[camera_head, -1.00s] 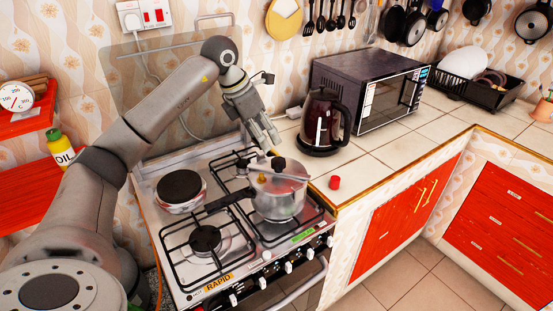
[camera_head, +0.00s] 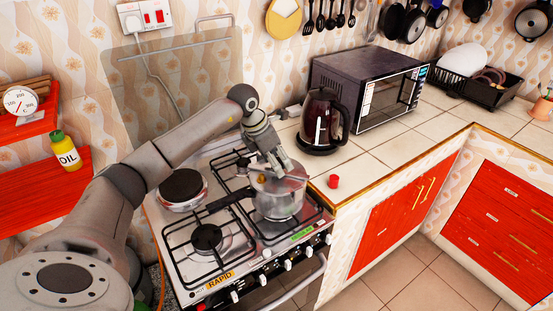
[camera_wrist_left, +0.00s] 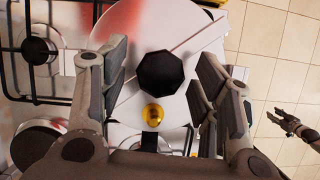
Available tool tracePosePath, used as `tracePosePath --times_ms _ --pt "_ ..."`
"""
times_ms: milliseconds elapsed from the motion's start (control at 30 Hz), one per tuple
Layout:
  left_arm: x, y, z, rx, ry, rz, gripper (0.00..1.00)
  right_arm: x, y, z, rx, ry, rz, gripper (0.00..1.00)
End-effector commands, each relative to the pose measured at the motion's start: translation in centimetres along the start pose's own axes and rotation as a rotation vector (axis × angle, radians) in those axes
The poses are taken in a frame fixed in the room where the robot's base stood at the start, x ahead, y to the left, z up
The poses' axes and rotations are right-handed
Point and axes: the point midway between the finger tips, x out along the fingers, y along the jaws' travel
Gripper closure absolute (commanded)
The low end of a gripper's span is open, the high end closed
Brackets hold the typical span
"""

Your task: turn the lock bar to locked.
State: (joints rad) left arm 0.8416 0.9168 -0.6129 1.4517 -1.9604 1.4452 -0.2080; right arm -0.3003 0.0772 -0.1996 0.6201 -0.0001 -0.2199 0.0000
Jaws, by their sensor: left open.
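A dark gripper, probably my right (camera_wrist_left: 292,126), shows apart from the cooker.
A dark kettle (camera_head: 321,122) and a microwave (camera_head: 384,92) stand on the counter behind and right of the cooker. A small red cap (camera_head: 334,181) lies near the counter edge. An oil bottle (camera_head: 65,152) stands on the red shelf at left. The front left burner (camera_head: 206,237) is empty.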

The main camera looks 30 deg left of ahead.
Motion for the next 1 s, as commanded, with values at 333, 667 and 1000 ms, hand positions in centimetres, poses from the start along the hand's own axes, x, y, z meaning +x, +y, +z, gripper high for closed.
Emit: tracePosePath --times_ms 333,667,1000 --pt "-0.1 0.0 0.0 0.000 0.000 0.000 0.82 0.0 0.1 0.0 0.000 0.000 0.001 0.60" --pt "-0.1 0.0 0.0 0.005 -0.001 -0.002 1.00 0.1 0.3 0.0 -0.001 0.000 0.003 0.60" --pt "0.0 0.2 0.0 0.131 -0.002 -0.053 1.00 1.2 0.3 0.1 -0.002 0.000 0.004 0.60"
